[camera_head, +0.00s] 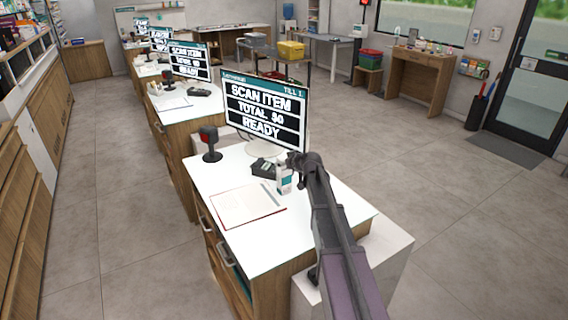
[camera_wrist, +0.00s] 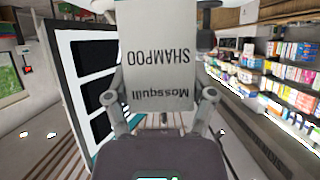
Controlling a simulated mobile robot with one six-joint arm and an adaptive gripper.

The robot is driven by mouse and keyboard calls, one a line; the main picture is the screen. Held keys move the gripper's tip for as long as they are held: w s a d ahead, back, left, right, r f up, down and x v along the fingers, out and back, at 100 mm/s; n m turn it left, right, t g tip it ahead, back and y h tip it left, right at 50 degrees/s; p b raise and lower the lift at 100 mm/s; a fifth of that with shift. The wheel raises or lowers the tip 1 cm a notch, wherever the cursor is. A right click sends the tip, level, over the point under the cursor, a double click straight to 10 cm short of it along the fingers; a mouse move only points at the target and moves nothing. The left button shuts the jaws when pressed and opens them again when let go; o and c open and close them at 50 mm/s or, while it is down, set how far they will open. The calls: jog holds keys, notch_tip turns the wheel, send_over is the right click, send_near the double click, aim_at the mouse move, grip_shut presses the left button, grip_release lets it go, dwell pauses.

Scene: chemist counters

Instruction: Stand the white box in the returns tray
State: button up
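The white box (camera_wrist: 160,60) fills the middle of the wrist view, with "Mosquill SHAMPOO" printed on it upside down. My gripper (camera_wrist: 162,92) has one finger against each side of it and is shut on it. In the head view the white box (camera_head: 284,180), with a teal patch, shows at the end of my arm, over the nearest counter. I cannot tell whether its base touches the counter. My gripper (camera_head: 293,165) is partly hidden by its own links there. No tray is marked as the returns tray in either view.
The till screen (camera_head: 265,108), a card terminal (camera_head: 264,167), a red-faced scanner (camera_head: 209,142) and an open notebook (camera_head: 246,204) stand or lie on the white counter (camera_head: 205,172). Yellow (camera_head: 291,50) and grey (camera_head: 257,40) containers and stacked baskets (camera_head: 370,57) are farther back. Floor (camera_head: 450,190) at right is clear.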

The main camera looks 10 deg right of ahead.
jog(key=o, duration=0.3)
jog(key=shift+r, duration=0.15)
jog(key=p+v, duration=0.6)
jog(key=v, duration=0.6)
dwell(0.7)
jog(key=s+a+f+g, duration=0.3)
jog(key=s+a+f, duration=0.15)
jog(key=s, duration=0.35)
jog(key=s+a+f+g, duration=0.3)
jog(key=s+a+g, duration=0.15)
jog(key=s, duration=0.25)
jog(key=s+f+m+g+h, duration=0.2)
jog(key=s+m+g+h, duration=0.1)
jog(key=s, duration=1.1)
jog(key=shift+a+f+m+g+h, duration=0.2)
jog(key=shift+a+m+g+h, duration=0.1)
jog(key=shift+m+g+h, duration=0.25)
